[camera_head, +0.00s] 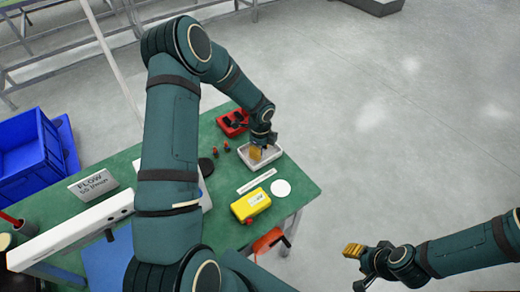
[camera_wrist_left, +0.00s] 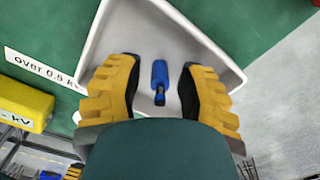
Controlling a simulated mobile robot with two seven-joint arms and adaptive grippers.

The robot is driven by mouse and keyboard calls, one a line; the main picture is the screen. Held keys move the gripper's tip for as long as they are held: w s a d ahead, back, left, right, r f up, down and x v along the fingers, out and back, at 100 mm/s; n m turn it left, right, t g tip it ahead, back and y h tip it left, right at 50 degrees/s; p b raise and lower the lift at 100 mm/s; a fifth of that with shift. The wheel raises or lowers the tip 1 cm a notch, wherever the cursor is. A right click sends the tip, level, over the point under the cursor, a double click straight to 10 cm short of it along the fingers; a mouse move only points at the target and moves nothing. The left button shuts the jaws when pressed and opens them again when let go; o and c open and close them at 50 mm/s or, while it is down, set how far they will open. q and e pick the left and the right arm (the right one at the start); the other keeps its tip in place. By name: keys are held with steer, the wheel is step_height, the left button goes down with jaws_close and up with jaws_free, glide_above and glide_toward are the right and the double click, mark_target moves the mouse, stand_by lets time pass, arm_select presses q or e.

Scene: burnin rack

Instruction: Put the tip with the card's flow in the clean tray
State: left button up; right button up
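A blue tip (camera_wrist_left: 160,78) with a dark end is in the tray. My left gripper (camera_head: 257,153) is over the tray; in the left wrist view its yellow fingers (camera_wrist_left: 158,92) are open, either side of the blue tip, with gaps on both sides. My right gripper (camera_head: 354,251) is off the bench, at lower right; its finger gap is unclear.
A red tray (camera_head: 232,122) with dark contents sits behind the white tray. Small red-and-dark pieces (camera_head: 226,147) stand left of it. A yellow device (camera_head: 250,205), white disc (camera_head: 281,188) and label strip (camera_head: 257,181) lie in front. A blue crate (camera_head: 22,160) is at far left.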

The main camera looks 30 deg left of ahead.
arm_select(q)
steer(key=shift+r, duration=0.2)
step_height(320, 180, up, 12)
steer(key=shift+p, duration=0.95)
